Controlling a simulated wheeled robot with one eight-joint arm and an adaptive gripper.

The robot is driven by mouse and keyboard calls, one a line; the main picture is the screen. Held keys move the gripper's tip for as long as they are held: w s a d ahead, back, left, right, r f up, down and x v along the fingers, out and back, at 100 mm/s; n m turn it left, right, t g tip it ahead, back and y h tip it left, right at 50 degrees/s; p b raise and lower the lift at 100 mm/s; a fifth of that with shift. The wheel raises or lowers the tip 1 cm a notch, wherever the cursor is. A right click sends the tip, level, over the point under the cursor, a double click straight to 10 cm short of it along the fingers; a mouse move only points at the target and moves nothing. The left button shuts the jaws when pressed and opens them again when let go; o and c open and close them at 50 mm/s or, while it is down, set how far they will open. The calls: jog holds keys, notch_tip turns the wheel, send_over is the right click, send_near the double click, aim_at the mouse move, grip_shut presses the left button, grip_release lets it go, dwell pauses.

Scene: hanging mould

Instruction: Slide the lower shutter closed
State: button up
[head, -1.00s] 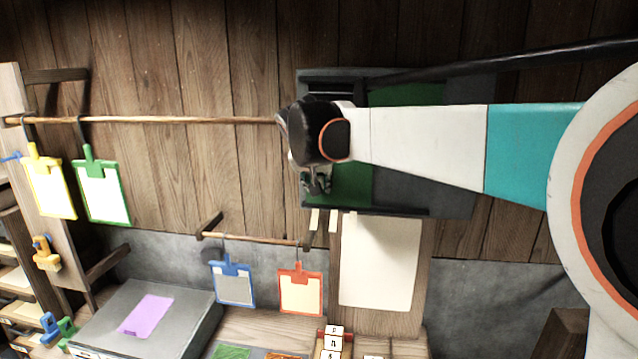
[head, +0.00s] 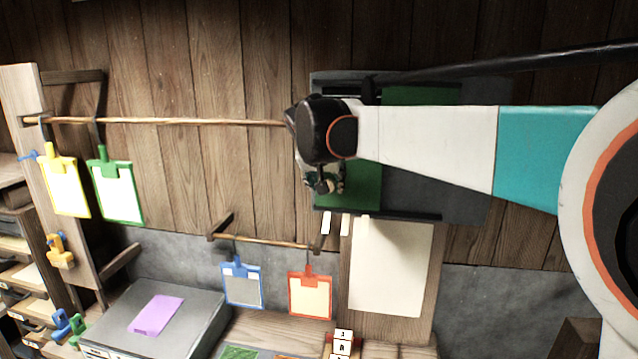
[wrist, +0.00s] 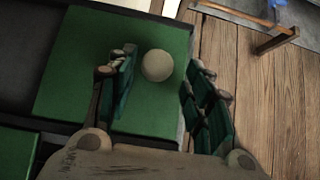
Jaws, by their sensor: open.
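The lower shutter (head: 362,187) is a green panel at the left part of a dark wall-mounted frame (head: 455,205). In the wrist view the lower shutter (wrist: 75,75) fills the upper left and carries a pale round knob (wrist: 157,65). My gripper (head: 325,184) is at the shutter's left end in the head view. In the wrist view my gripper (wrist: 161,70) is open, with one finger on each side of the knob and visible gaps. I cannot tell contact in depth. The upper shutter (head: 412,96), also green, is partly hidden behind my arm.
A wooden rod (head: 160,121) with yellow and green clipboards hangs at left. A lower rod (head: 265,240) carries blue (head: 242,285) and red (head: 310,295) clipboards. A pale sheet (head: 390,265) hangs below the frame. The dark track right of the lower shutter looks clear.

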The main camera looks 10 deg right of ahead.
notch_tip(320, 180, up, 9)
jog(key=shift+r, duration=0.15)
jog(key=shift+a, duration=0.1)
